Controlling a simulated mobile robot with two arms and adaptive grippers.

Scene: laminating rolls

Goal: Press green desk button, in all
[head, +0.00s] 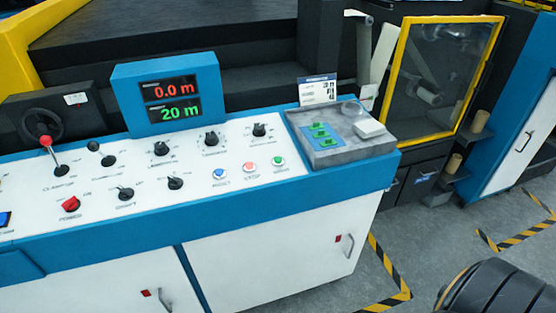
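The green desk button (278,161) is a small round button on the sloping white top of the control desk (225,212). It is the rightmost of a row of three, beside a pale red button (250,167) marked STOP and a blue button (219,174). Nothing covers it or touches it. Whether it is pressed in cannot be told. Neither of my grippers is in view.
A grey tray (338,158) with green pieces (320,133) on a blue plate lies right of the buttons. Knobs and a red-topped lever (46,142) stand to the left. A display (168,92) reads 0.0 m and 20 m. A dark ribbed shape (497,290) fills the lower right corner.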

